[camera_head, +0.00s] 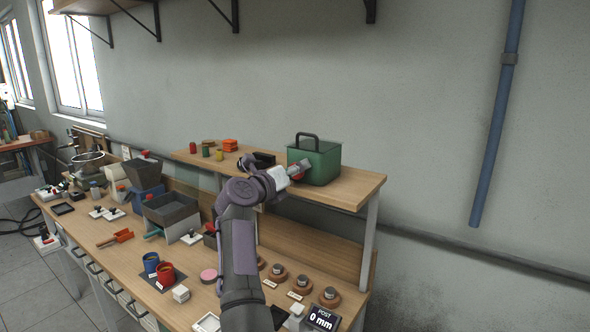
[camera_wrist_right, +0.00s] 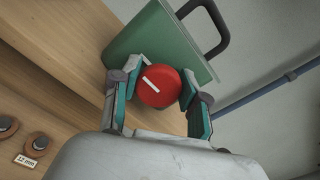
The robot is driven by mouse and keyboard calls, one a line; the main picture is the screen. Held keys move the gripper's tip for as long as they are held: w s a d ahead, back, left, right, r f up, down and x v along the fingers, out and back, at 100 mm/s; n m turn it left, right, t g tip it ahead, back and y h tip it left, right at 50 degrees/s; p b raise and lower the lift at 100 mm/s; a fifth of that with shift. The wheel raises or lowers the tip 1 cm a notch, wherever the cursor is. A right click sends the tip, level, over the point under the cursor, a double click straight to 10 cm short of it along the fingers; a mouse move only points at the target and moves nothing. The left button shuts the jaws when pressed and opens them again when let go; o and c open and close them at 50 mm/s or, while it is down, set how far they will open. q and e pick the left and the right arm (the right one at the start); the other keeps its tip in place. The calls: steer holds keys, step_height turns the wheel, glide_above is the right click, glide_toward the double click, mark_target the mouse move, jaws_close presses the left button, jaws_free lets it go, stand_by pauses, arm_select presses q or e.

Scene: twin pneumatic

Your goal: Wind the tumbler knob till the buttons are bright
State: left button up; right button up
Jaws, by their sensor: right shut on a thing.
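The tumbler is a green box (camera_head: 322,164) with a dark carrying handle, standing on the raised shelf. In the right wrist view its green face (camera_wrist_right: 150,45) fills the upper middle. A red round knob (camera_wrist_right: 158,88) with a white line sits on that face; the line slants down to the right. My right gripper (camera_wrist_right: 164,84) is shut on the knob, one finger on each side. In the head view the gripper (camera_head: 299,170) reaches the box's front left, and only a bit of the red knob (camera_head: 298,177) shows. I see no buttons inside the box. My left gripper is out of view.
The raised shelf (camera_head: 350,190) also holds small coloured cans (camera_head: 206,152) and orange pieces. The shelf's right end is clear.

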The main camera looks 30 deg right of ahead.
steer(key=o, duration=1.1)
step_height(320, 180, up, 10)
steer(key=shift+w+f, duration=0.1)
